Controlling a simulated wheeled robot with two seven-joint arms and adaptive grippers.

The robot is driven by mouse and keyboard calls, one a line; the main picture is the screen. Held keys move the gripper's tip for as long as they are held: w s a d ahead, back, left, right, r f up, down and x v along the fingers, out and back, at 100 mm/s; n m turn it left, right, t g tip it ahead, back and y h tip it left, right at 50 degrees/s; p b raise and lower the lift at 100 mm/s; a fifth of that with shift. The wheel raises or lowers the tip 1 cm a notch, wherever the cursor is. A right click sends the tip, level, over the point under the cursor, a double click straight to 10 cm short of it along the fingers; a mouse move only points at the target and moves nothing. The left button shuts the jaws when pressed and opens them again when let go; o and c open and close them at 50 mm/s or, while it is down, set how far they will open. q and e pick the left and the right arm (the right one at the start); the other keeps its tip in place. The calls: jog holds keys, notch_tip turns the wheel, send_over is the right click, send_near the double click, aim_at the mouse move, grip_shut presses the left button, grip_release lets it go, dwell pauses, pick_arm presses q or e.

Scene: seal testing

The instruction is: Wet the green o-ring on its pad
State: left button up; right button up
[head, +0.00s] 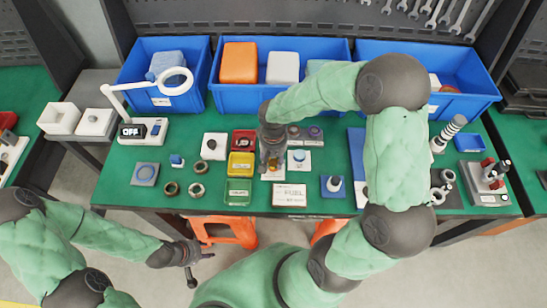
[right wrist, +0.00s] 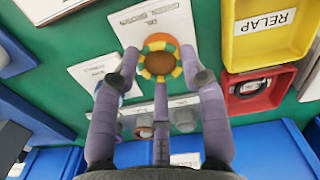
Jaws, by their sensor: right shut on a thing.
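My right gripper (head: 270,168) reaches down over the middle of the table. In the right wrist view its fingers (right wrist: 160,65) are shut on a round orange, yellow and green striped thing (right wrist: 160,45) with a brown centre, above a printed white card. Beside it is a white pad (head: 308,167) with a small bluish-green ring-like thing (head: 299,155), partly behind a finger in the wrist view (right wrist: 124,92). I cannot tell for sure that this is the green o-ring. My left gripper (head: 197,268) is open and empty, low in front of the table.
Red (head: 243,134), yellow (head: 240,177) and green (head: 237,205) trays stand left of my right gripper. Blue bins (head: 285,99) line the back. A ring lamp (head: 173,96) and two loose rings (head: 171,188) are on the left. A white labelled box (head: 289,196) lies in front.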

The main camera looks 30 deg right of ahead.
jog(key=shift+r+p, duration=1.6)
jog(key=shift+r, duration=0.85)
